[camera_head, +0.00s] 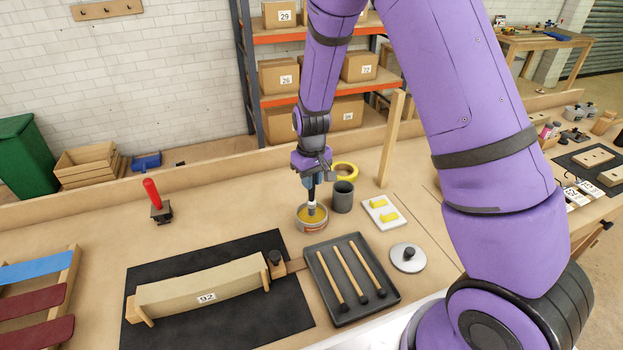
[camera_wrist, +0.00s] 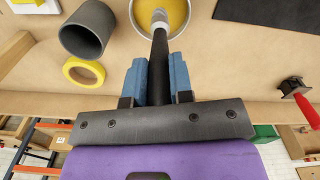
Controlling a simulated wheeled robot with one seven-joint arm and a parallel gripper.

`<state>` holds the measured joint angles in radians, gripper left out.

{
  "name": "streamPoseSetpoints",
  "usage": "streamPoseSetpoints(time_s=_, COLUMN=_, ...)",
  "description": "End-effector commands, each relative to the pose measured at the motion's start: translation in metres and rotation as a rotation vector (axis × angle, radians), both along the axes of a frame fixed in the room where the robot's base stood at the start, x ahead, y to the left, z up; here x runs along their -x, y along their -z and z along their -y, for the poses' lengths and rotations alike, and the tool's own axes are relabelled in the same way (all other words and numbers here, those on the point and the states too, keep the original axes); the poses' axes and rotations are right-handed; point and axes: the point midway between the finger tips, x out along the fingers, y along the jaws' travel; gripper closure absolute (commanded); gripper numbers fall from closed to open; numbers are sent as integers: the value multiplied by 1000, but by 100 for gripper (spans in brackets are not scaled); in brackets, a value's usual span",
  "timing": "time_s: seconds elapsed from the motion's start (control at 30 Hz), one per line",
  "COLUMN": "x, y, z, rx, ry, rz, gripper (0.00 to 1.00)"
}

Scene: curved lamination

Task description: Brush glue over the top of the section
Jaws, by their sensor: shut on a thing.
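The section (camera_head: 198,286) is a pale curved wooden piece marked 92, lying on a black mat (camera_head: 262,322) at the lower left in the head view. My gripper (camera_head: 311,184) is shut on a brush with a dark handle (camera_wrist: 159,68) and a pale tip. The brush points down into the open glue tin (camera_head: 312,226), which holds yellow glue. In the wrist view the brush tip (camera_wrist: 159,16) is over or in the yellow glue (camera_wrist: 175,14); how deep it sits I cannot tell. The gripper is behind and to the right of the section.
A grey cup (camera_head: 343,196) and yellow tape roll (camera_head: 345,171) stand close beside the tin. A dark tray (camera_head: 318,275) holds three dark-tipped sticks. A round lid (camera_head: 408,257), white board (camera_head: 384,213), upright wooden post (camera_head: 391,140) and red-handled tool (camera_head: 154,195) stand around.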

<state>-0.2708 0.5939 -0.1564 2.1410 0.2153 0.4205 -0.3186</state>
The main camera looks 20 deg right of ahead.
Motion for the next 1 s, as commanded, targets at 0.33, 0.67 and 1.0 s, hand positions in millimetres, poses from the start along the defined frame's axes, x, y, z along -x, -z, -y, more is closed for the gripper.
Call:
streamPoseSetpoints(time_s=0.33, x=0, y=4, z=0, rx=0, ry=0, rz=0, gripper=100)
streamPoseSetpoints(time_s=0.67, x=0, y=7, z=0, rx=0, ry=0, rz=1, gripper=100)
streamPoseSetpoints(time_s=1.0, x=0, y=9, z=0, rx=0, ry=0, rz=0, gripper=100)
